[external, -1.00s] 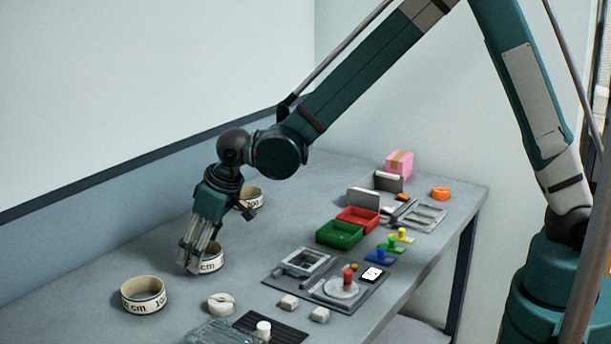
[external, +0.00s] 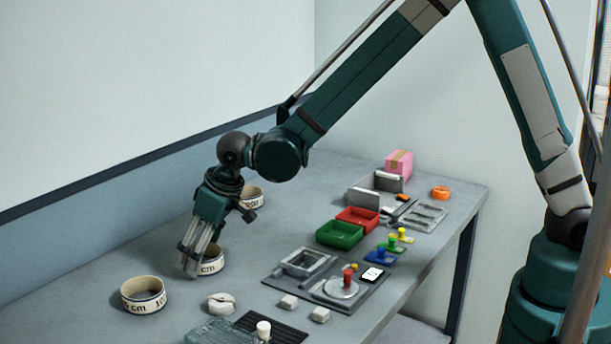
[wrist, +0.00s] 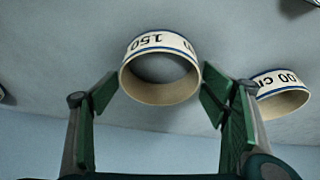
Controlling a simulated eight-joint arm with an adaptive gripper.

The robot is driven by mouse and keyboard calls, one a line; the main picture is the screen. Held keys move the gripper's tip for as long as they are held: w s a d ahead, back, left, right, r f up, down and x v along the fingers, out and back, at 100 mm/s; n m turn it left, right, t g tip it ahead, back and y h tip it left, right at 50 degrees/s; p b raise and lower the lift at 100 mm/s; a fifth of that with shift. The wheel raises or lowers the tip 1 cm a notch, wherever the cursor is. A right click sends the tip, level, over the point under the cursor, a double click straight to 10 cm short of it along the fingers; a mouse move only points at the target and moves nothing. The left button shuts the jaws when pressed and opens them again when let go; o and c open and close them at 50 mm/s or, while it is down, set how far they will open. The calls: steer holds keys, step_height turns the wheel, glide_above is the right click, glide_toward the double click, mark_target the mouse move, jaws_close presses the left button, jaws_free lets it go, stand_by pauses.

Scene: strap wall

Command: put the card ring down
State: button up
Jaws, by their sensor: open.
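A cream card ring with a dark blue edge (external: 212,261) stands on the table beside my gripper (external: 189,262), its left side partly hidden by the fingers. In the wrist view the ring (wrist: 160,90) shows the printed number 150. It sits between and just beyond the spread fingers of my gripper (wrist: 158,98), with a gap at the left finger; I cannot tell if the right finger touches it. The fingers are open. Another card ring (external: 143,296) stands at the front left, and one more (external: 251,195) is behind my wrist, partly hidden.
A white roll (external: 222,304) and small grey blocks (external: 289,302) lie to the right of the front ring. A dark fixture board (external: 378,297), a green tray (external: 339,235) and a red tray (external: 358,220) stand further right. The table is clear along the wall strip.

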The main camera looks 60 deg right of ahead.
steer(key=shift+r, duration=0.1)
steer(key=p+v, duration=0.2)
steer(key=v, duration=1)
stand_by(0.8)
steer(key=shift+r, duration=0.1)
steer(key=s+d+r+m+t, duration=0.1)
steer(key=s+d+r, duration=0.55)
steer(key=d, duration=0.35)
steer(key=s+d+r, duration=0.6)
steer(key=s+d, duration=0.2)
steer(key=d, duration=0.2)
steer(key=s+d+m+t, duration=0.1)
steer(key=s+d, duration=0.5)
steer(key=s, duration=0.4)
steer(key=s+d+m+h, duration=0.1)
steer(key=s+d, duration=0.5)
steer(key=s, duration=0.4)
steer(key=shift+d+f+t, duration=0.25)
steer(key=shift+f+t, duration=0.15)
